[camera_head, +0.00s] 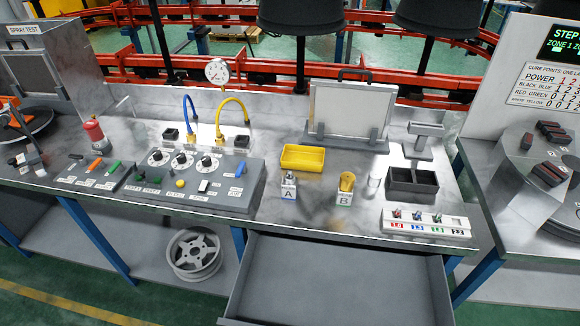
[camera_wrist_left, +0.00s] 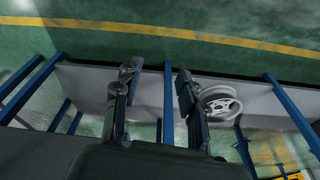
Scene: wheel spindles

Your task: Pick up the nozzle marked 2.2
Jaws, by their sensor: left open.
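The numbers are too small to read, so I cannot tell which nozzle is marked 2.2. My left gripper (camera_wrist_left: 157,82) is open and empty in the left wrist view, pointing at the floor and lower shelf below the bench, away from the rack. Neither gripper shows in the head view. My right gripper is not in view.
An open, empty grey drawer (camera_head: 340,284) juts out below the bench front. Blocks A (camera_head: 288,191) and B (camera_head: 345,191), a yellow tray (camera_head: 302,157) and a black two-part bin (camera_head: 412,187) stand near the rack. A wheel (camera_head: 194,253) lies on the lower shelf.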

